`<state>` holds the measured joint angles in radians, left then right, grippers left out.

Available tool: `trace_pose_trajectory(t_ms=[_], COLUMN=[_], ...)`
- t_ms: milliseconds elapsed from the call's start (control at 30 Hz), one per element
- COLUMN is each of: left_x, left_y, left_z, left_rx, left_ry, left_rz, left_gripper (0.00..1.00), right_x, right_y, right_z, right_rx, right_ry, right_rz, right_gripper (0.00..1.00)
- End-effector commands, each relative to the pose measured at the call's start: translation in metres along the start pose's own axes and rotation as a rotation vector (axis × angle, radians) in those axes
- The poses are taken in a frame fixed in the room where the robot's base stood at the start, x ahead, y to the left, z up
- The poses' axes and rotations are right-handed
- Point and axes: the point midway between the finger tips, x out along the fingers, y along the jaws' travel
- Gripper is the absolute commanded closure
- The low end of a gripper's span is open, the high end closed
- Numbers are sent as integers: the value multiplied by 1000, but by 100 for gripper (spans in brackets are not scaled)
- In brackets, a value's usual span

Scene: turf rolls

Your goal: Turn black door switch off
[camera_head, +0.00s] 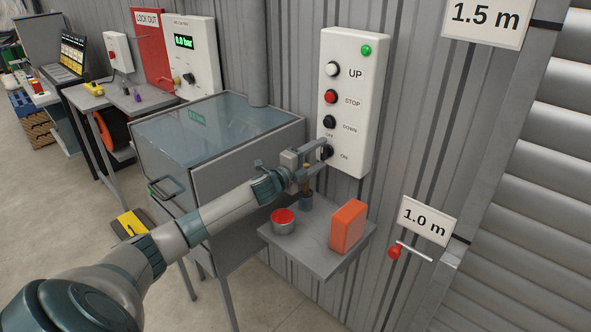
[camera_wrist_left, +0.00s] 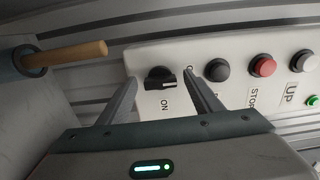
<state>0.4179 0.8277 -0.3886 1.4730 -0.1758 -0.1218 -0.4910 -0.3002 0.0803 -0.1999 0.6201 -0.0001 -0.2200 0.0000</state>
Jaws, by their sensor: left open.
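The white door control panel (camera_head: 345,95) is on the corrugated wall. The black door switch (camera_head: 327,152) is its lowest control, beside the ON label; a small label above it is partly covered. In the left wrist view the black rotary switch (camera_wrist_left: 160,78) shows its pointer with a pale mark, turned toward the right of that picture. My left gripper (camera_head: 322,156) is open at the switch, and its fingers (camera_wrist_left: 158,92) lie on either side of the knob in the wrist view. Whether they touch it I cannot tell. My right gripper is not in view.
Above the switch are a black DOWN button (camera_head: 330,121), a red STOP button (camera_head: 331,96) and a white UP button (camera_head: 332,69). A small shelf (camera_head: 312,246) below holds a red-topped tin (camera_head: 283,222) and an orange block (camera_head: 347,226). A glass-topped cabinet (camera_head: 215,130) stands left.

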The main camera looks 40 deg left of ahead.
Motion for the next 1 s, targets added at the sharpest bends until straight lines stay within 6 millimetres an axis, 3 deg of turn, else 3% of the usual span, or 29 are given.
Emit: trace_pose_trajectory(t_ms=[267, 1000], left_x=[-27, -124], left_y=[3, 4], left_z=[0, 1], left_rx=[2, 0], left_ry=[1, -1], left_rz=[2, 3], left_gripper=[41, 41], right_x=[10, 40], right_y=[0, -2], right_z=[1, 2], right_rx=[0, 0], right_ry=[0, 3], right_rz=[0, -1], right_gripper=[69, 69])
